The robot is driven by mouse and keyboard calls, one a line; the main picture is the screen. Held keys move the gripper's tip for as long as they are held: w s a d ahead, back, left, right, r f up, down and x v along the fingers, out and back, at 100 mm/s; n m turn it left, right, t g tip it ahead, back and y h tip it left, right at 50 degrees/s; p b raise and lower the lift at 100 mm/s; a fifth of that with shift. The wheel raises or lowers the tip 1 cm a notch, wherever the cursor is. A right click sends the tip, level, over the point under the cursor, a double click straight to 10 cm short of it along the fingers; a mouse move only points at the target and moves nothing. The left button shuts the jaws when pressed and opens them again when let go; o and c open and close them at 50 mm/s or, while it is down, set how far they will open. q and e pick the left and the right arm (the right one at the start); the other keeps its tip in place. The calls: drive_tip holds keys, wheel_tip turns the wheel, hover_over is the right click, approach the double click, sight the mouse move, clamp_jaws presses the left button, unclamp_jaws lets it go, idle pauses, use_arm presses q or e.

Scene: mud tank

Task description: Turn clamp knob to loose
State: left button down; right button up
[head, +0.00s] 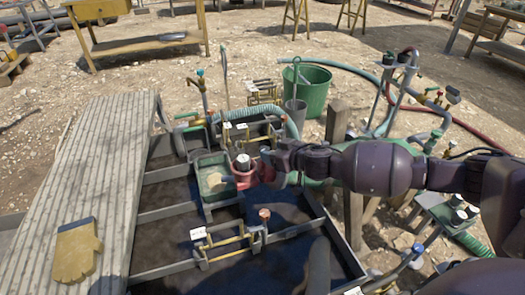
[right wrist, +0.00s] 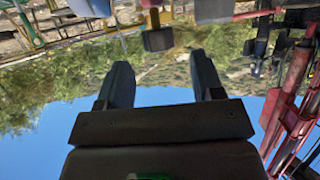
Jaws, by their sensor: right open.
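My right gripper (head: 272,163) reaches in from the right over the mud tank (head: 180,209), beside a red round fitting (head: 243,178) at a green tray's edge. In the right wrist view its two dark fingers (right wrist: 164,85) stand apart with nothing between them. A small dark block (right wrist: 160,40) shows just beyond the fingertips. An orange-red knob (head: 264,213) on a short post stands in the tank below the gripper, apart from it. I cannot tell for certain which part is the clamp knob. My left gripper is not in view.
A ribbed plank walkway (head: 105,160) with a yellow glove (head: 77,252) lies left of the tank. Brass rails (head: 225,243) cross the tank front. Behind stand a green bucket (head: 308,90), a wooden post (head: 337,120) and hoses. Pipework and valves crowd the right.

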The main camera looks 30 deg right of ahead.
sight(265, 149)
drive_tip(key=b+x, duration=0.1)
drive_tip(key=x, duration=0.3)
drive_tip(key=shift+w+f, duration=0.1)
drive_tip(key=shift+f, duration=0.05)
drive_tip(key=shift+w+b, duration=0.3)
drive_tip(key=shift+w, duration=0.05)
drive_tip(key=shift+c, duration=0.5)
drive_tip(key=c, duration=0.8)
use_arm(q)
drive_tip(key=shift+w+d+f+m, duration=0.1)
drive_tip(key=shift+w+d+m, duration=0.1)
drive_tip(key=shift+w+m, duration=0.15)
